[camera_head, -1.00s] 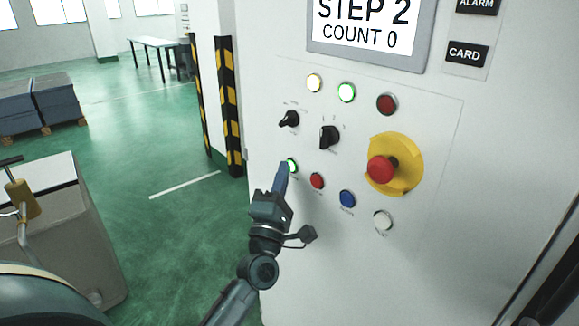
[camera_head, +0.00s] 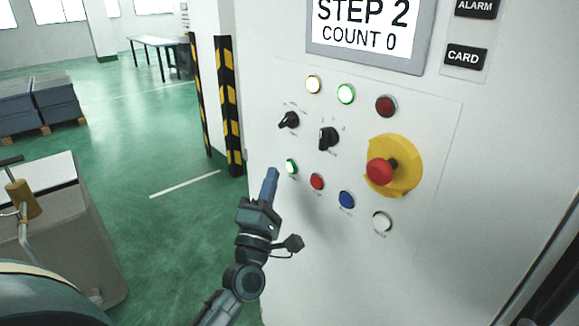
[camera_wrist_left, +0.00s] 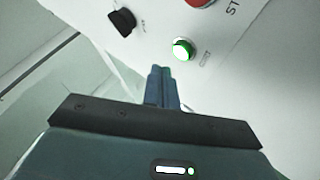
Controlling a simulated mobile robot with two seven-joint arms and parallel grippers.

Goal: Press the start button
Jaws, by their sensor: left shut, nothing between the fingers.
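The green start button (camera_head: 291,167) glows on the left end of the lower button row on the white control panel (camera_head: 420,260). It also shows lit in the left wrist view (camera_wrist_left: 183,50), beyond the fingertips. My left gripper (camera_head: 271,172) is shut and empty, its fingers pointing up just left of and below the button in the head view. In the left wrist view its closed fingers (camera_wrist_left: 161,72) are apart from the button. The screen (camera_head: 362,30) reads STEP 2, COUNT 0. My right gripper is not in view.
A red button (camera_head: 317,181), a blue button (camera_head: 346,199) and a white button (camera_head: 382,220) continue the row. A red emergency stop (camera_head: 380,171) on a yellow plate and two black selector knobs (camera_head: 289,120) stick out. A yellow-black striped post (camera_head: 229,105) stands left of the panel.

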